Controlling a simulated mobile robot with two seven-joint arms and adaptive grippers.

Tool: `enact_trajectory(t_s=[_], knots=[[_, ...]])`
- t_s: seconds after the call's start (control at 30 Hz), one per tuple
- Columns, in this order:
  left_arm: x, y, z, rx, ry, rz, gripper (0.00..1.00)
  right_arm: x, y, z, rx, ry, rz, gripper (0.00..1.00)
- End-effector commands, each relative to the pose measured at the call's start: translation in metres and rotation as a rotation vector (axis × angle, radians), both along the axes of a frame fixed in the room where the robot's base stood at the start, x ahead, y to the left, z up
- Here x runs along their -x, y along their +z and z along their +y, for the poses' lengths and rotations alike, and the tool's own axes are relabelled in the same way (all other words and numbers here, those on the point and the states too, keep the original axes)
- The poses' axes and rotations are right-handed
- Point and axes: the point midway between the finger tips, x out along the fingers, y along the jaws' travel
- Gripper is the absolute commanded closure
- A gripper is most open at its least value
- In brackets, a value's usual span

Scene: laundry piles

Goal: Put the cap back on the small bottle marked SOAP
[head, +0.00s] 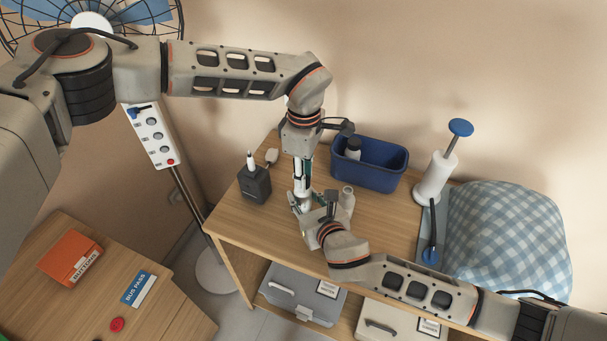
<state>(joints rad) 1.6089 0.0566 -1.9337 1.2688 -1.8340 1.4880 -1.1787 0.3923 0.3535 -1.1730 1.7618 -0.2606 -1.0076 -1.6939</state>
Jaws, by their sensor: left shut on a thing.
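My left gripper (300,203) points down at the wooden side table, near its front middle. It is shut on a small thing that I cannot make out, hidden between the fingers and behind my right gripper. My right gripper (328,212) comes in from the lower right and is close beside it; its fingers are too hidden to tell open or shut. A small pale bottle with a dark top (353,148) is in the blue bin. I cannot identify the cap.
The blue bin (384,178) stands behind the grippers, a dark holder (255,187) to the left. A white pump (438,177) with a blue knob and a checked cushion (505,235) are at right. Grey boxes (305,292) sit on the shelf below.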

Motion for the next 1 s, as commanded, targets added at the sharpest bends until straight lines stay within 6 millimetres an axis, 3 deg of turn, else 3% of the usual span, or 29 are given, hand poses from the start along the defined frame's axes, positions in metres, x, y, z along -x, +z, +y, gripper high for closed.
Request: enact_trajectory(t_s=[0.8, 1.0], knots=[[0.0014, -0.0007, 0.0017, 0.000, -1.532, -0.001, 0.83, 0.0001, -0.0003, 0.0001, 0.000, 0.000, 0.001, 1.00], [0.0013, -0.0006, 0.0017, 0.001, -1.810, -0.001, 0.83, 0.0002, -0.0003, 0.0001, 0.000, 0.000, 0.001, 1.00]])
